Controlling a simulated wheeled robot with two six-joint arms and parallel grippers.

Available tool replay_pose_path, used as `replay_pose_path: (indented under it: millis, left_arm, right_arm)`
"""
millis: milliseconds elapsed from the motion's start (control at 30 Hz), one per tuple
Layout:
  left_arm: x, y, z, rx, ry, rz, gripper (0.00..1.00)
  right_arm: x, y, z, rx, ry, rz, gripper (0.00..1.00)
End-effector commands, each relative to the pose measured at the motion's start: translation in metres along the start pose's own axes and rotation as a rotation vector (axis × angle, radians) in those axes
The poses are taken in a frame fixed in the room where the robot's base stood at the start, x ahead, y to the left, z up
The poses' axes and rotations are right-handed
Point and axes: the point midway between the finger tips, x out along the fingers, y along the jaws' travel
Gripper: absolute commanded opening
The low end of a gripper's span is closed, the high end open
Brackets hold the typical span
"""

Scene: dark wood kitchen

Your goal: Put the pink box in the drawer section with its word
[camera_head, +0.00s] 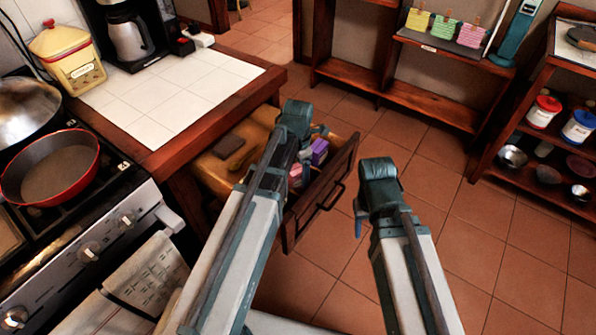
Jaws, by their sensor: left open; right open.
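The open drawer (346,172) juts out below the tiled counter, and my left arm crosses over it. A small pink box (296,174) shows inside, partly hidden by that arm. A purple box (319,151) lies farther right, near the drawer front. My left gripper (308,150) is over the drawer beside these boxes, open; its fingertips are mostly hidden, and I cannot tell whether it touches either box. My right gripper (359,222) is open and empty, right of the drawer front above the floor. No words on the drawer sections are readable from here.
The stove with a red pan (50,167) stands left. A shelf at the back holds yellow, green and pink notes (443,29). Open tiled floor (500,240) lies to the right.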

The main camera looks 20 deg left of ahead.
Motion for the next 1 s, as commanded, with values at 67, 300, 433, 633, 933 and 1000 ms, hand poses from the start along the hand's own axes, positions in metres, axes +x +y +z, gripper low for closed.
replay_pose_path:
  millis: [67, 300, 433, 633, 933, 1000]
  left_arm:
    - [-0.022, 0.000, 0.000, 0.000, 0.000, 0.000, 0.82]
    - [-0.058, 0.000, 0.000, 0.000, 0.000, 0.000, 0.82]
    - [-0.071, 0.000, 0.000, 0.000, 0.000, 0.000, 0.82]
    - [-0.075, 0.000, 0.000, 0.000, 0.000, 0.000, 0.82]
    - [-0.074, 0.000, 0.000, 0.000, 0.000, 0.000, 0.82]
    - [-0.074, 0.000, 0.000, 0.000, 0.000, 0.000, 0.82]
  right_arm:
    - [-0.021, 0.002, 0.001, 0.000, 0.000, 0.000, 0.50]
    - [-0.058, 0.005, 0.003, 0.000, 0.000, 0.000, 0.50]
    - [-0.070, 0.007, 0.004, 0.000, 0.000, 0.000, 0.50]
    - [-0.075, 0.007, 0.004, 0.001, 0.000, 0.000, 0.50]
    - [-0.074, 0.007, 0.004, 0.001, 0.000, 0.000, 0.50]
    - [-0.074, 0.007, 0.004, 0.001, 0.000, 0.000, 0.50]
